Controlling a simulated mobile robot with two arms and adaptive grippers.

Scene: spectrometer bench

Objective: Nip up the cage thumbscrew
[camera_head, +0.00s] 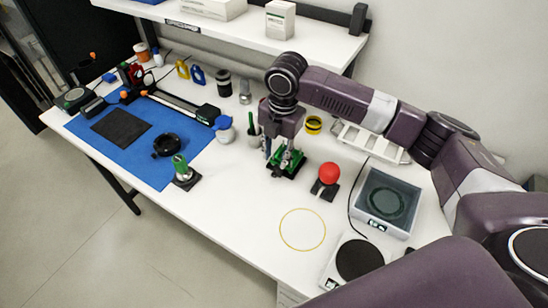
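A small green device (290,170) on a dark base stands near the middle of the white bench. It may be the cage, but I cannot make out a thumbscrew on it. My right gripper (283,155) points down at the top of this device, with its fingers overlapping it. The fingers hide part of it, and I cannot tell whether they touch it or are closed. My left gripper is not in view.
A red ball on a dark stand (328,175) is close to the right of the gripper. A clear-covered box (390,200) stands further right. A blue mat (180,125) with instruments lies left. A yellow ring (302,247) marks clear bench in front. A shelf (310,42) runs behind.

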